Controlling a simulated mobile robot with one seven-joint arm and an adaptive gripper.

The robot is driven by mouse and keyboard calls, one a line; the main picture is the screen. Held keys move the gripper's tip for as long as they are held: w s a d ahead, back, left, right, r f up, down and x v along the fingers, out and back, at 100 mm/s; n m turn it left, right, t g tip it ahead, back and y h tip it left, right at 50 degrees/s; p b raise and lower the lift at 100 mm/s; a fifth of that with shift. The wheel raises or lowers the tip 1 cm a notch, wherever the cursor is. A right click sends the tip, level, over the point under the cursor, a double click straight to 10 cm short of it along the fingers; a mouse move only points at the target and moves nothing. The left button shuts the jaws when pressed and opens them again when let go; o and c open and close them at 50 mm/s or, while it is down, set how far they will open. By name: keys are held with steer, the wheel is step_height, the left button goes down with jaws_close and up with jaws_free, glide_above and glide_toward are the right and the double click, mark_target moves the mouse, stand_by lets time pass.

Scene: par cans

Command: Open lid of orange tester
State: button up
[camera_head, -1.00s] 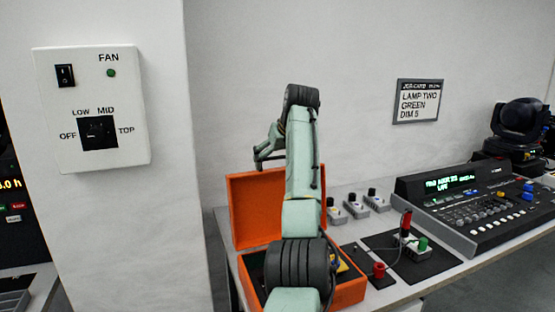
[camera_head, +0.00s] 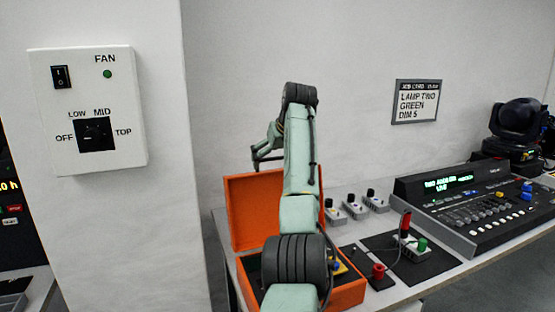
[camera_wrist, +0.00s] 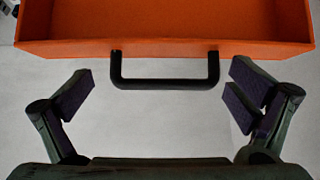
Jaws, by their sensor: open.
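The orange tester (camera_head: 346,292) is a case on the left end of the table. Its lid (camera_head: 240,212) stands raised at the back, and the inside is partly hidden behind my arm. In the wrist view the orange lid (camera_wrist: 60,47) spans the top, with a black handle (camera_wrist: 165,84) on its edge. My gripper (camera_head: 262,158) is above the raised lid in the head view. In the wrist view my gripper (camera_wrist: 158,100) is open, with its fingers on either side of the handle and apart from it.
A lighting console (camera_head: 475,212) and a black lamp (camera_head: 517,120) are farther right. A wall fan panel (camera_head: 90,110) is at left.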

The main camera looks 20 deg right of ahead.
steer(key=v, duration=1.2)
